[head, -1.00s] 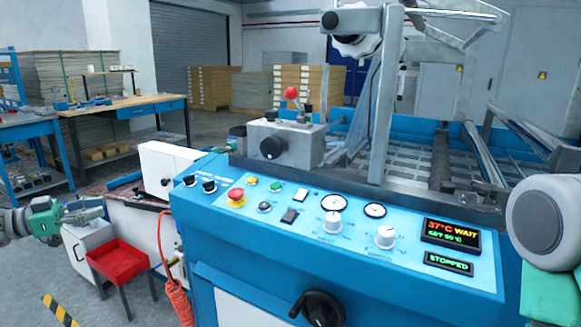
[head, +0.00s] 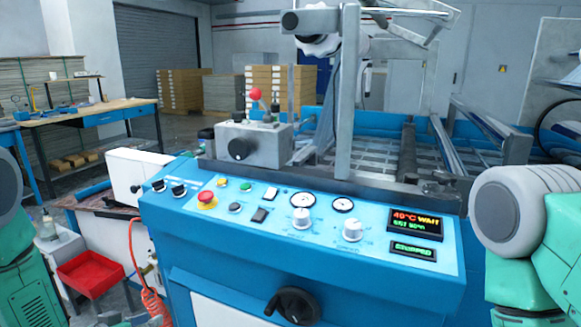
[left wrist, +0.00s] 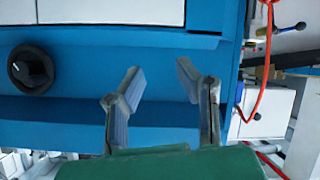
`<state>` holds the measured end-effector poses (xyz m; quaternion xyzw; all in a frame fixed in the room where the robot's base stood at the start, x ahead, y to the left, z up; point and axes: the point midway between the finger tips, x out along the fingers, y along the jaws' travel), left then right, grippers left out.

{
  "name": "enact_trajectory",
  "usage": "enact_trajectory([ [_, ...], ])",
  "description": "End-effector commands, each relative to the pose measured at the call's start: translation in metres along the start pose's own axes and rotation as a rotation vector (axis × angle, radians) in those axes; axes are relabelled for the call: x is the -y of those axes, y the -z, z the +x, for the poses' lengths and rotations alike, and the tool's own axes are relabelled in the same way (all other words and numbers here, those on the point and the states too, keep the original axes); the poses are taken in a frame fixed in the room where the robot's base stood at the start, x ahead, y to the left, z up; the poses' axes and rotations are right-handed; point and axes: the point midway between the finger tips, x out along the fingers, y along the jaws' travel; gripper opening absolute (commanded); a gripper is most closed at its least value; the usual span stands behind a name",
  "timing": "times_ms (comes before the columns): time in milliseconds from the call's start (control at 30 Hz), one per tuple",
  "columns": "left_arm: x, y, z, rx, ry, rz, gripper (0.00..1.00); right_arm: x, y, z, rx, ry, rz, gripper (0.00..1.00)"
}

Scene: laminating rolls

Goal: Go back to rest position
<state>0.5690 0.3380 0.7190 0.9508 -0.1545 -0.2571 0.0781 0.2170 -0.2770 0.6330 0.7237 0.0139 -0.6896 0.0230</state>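My left gripper shows in the left wrist view (left wrist: 159,67). Its two fingers are apart with nothing between them, in front of the machine's blue front. In the head view my left arm is folded at the left edge, and only a small part near the bottom edge may belong to its gripper. My right arm shows at the right edge; its gripper is out of view. The blue laminating machine (head: 330,268) stands in front of me with its control panel. Its display (head: 414,224) reads about 49°C WAIT, and a smaller display (head: 413,250) below appears to read STOPPED.
A red tray (head: 92,272) and an orange coiled cable (head: 153,305) are at the machine's left. A workbench (head: 90,112) stands behind at the left.

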Motion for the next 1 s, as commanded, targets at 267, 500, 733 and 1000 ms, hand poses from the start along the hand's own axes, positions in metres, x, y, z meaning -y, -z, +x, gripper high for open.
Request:
enact_trajectory([
  [267,-0.074,-0.177,-0.097,0.55,0.196,-0.075,0.29,0.0,0.0,0.0,0.0,-0.001,0.001,0.4],
  [500,-0.109,-0.249,-0.201,0.9,0.293,-0.067,0.29,0.0,0.0,0.0,0.0,0.0,0.0,0.4],
  [733,-0.12,-0.261,-0.233,0.995,0.321,-0.057,0.29,0.0,0.0,0.0,0.0,0.0,0.0,0.4],
  [1000,-0.119,-0.261,-0.232,0.992,0.32,-0.058,0.29,0.0,0.0,0.0,0.0,-0.001,0.001,0.4],
])
